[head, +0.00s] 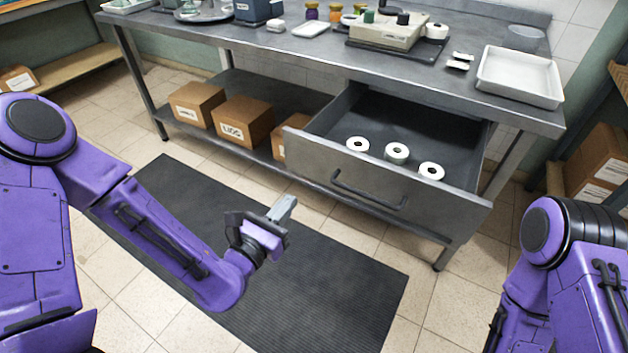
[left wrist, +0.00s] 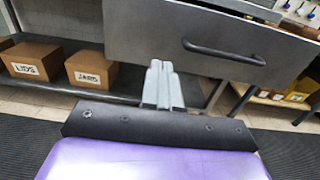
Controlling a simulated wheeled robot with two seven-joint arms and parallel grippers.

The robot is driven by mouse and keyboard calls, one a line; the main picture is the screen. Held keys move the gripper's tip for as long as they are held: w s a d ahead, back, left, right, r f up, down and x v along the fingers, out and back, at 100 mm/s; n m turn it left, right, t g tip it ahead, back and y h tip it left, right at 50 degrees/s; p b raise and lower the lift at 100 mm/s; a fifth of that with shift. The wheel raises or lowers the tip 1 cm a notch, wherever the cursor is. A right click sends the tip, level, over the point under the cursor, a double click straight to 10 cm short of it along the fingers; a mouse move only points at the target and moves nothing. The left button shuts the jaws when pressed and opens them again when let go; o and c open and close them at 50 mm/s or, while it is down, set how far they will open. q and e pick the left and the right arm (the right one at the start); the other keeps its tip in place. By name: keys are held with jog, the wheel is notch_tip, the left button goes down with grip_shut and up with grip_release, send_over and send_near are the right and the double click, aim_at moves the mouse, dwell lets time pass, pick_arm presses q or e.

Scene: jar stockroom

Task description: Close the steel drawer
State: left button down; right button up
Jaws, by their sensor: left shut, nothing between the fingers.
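The steel drawer (head: 385,198) is pulled well out from under the steel table's right half. Several white rolls lie on its floor. Its dark bar handle (head: 366,192) is on the front panel; the handle also shows in the left wrist view (left wrist: 222,52). My left gripper (head: 283,208) is shut and empty, in front of and left of the drawer front in the head view. In the left wrist view the closed fingers (left wrist: 162,84) point toward the drawer front, left of the handle. Whether they touch it cannot be told. My right gripper is not in view.
Cardboard boxes (head: 243,121) stand on the table's lower shelf, left of the drawer. A white tray (head: 519,76) and a scale-like device (head: 385,30) stand on the tabletop. A dark ribbed mat (head: 330,285) covers the floor before the drawer, with free room there.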

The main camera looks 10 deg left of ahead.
aim_at(321, 165)
pick_arm(q)
jog(key=b+x, duration=0.5)
jog(key=x, duration=0.5)
jog(key=shift+w+d+f, duration=0.1)
jog(key=shift+w+f, duration=0.05)
jog(key=shift+w, duration=0.05)
jog(key=shift+w+d, duration=0.2)
jog(key=shift+w, duration=0.4)
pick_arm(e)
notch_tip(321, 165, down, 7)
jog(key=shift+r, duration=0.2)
pick_arm(q)
jog(key=shift+w, duration=0.1)
